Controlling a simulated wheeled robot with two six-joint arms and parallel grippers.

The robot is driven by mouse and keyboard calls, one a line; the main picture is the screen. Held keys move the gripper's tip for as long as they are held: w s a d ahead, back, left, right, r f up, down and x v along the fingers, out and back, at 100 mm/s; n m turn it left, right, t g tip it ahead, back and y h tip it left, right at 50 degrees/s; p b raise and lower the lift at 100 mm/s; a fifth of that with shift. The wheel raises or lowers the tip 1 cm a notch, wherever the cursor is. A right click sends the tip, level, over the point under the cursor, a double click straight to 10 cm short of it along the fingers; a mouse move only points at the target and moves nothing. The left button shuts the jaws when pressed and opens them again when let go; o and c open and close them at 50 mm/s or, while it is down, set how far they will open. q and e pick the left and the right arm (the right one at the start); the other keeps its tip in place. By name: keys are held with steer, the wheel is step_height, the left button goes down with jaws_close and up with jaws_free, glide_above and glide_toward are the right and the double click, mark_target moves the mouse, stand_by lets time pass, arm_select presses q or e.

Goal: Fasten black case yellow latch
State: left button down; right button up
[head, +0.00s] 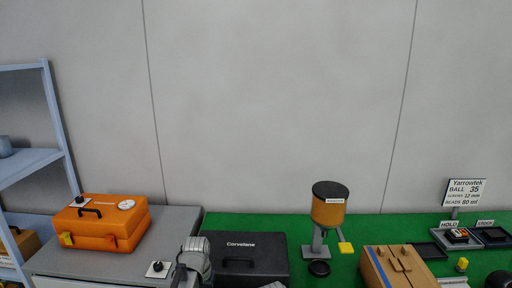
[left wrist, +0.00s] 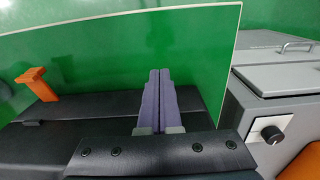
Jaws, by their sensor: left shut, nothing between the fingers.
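The black case (head: 240,258), lettered Corvelane and with a black handle, lies on the green bench top at the bottom middle of the head view. In the left wrist view a black surface, seemingly this case (left wrist: 60,127), fills the lower left. An orange-yellow tab on a post, apparently the latch (left wrist: 33,85), stands up at its far left edge. My left gripper (left wrist: 160,72) is shut and empty, its fingers pressed together, right of the latch and apart from it. In the head view my left arm reaches in beside the case; its fingertips do not show. My right gripper is not in view.
An orange case (head: 105,226) sits on a grey cabinet (head: 178,228) to the left. A grey box with a knob (left wrist: 271,134) is close on the right in the left wrist view. An orange hopper (head: 328,208) and a tan case (head: 398,264) stand to the right.

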arm_select(q)
steer(key=shift+s, duration=1.35)
steer(key=shift+r, duration=0.15)
step_height(320, 180, up, 8)
steer(key=p, duration=0.8)
steer(key=s+d+m+y, duration=0.1)
steer(key=s+d+m, duration=0.2)
steer(key=s+d, duration=0.7)
steer(key=s, duration=0.3)
steer(key=shift+s+d, duration=0.2)
